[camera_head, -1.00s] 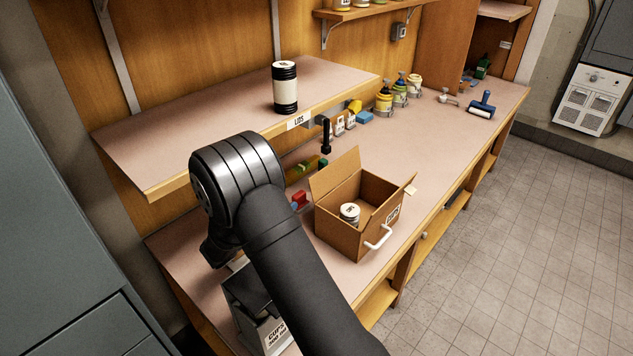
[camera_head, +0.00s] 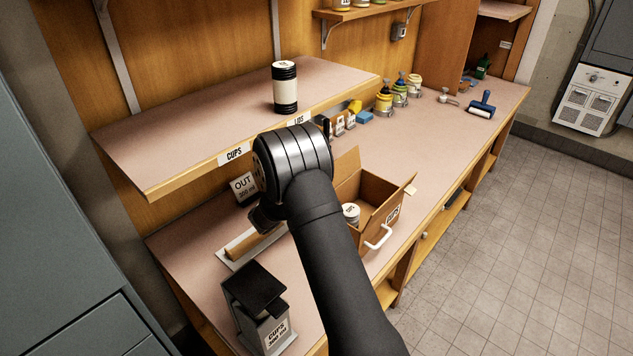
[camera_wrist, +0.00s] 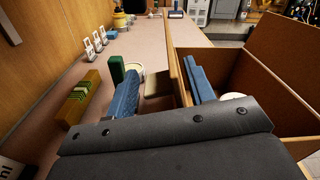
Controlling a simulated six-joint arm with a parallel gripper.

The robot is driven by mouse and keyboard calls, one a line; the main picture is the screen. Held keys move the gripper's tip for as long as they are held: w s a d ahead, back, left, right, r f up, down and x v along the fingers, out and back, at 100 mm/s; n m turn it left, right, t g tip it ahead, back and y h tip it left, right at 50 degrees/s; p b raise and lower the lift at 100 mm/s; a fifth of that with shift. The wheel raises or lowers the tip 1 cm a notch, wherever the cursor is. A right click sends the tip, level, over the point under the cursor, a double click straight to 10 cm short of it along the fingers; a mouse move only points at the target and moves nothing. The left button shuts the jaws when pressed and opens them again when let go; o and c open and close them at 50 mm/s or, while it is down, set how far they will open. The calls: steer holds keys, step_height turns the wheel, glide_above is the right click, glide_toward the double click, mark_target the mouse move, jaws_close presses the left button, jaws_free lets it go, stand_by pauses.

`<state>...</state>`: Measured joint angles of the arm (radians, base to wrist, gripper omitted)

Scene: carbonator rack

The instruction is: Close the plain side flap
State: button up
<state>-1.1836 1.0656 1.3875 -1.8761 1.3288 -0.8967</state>
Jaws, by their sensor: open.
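An open cardboard box (camera_head: 375,220) stands on the counter, partly hidden by my arm. Its plain side flap (camera_head: 347,163) stands up on the far left side, mostly covered by my arm. In the wrist view the flap (camera_wrist: 174,60) is a thin upright panel seen nearly edge-on. My gripper (camera_wrist: 162,90) is open, with one blue finger left of that panel and the other on its right, over the box interior. I cannot tell whether either finger touches it. The head view hides my fingertips. A white-topped can (camera_head: 350,211) stands inside the box.
A white handle (camera_head: 379,238) sticks out from the box front. A dark CUPS dispenser (camera_head: 258,305) stands at the near left. The shelf (camera_head: 200,145) overhangs the counter.

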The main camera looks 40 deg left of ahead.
jaws_close()
steer(key=shift+d+r+m, duration=0.1)
steer(key=shift+d+m, duration=0.05)
steer(key=shift+m, duration=0.15)
stand_by(0.5)
steer(key=m, duration=0.1)
steer(key=d+m, duration=0.1)
steer(key=m, duration=0.1)
steer(key=shift+d+r+m, duration=0.2)
steer(key=shift+r+m, duration=0.1)
steer(key=shift+d+f+m, duration=0.2)
steer(key=shift+d+m, duration=0.65)
steer(key=shift+m, duration=1.2)
steer(key=shift+d+f+m, duration=0.25)
steer(key=shift+d+m, duration=0.55)
steer(key=shift+m, duration=1.2)
steer(key=shift+d+f+m, duration=0.2)
steer(key=shift+d+m, duration=0.65)
steer(key=shift+m, duration=1.2)
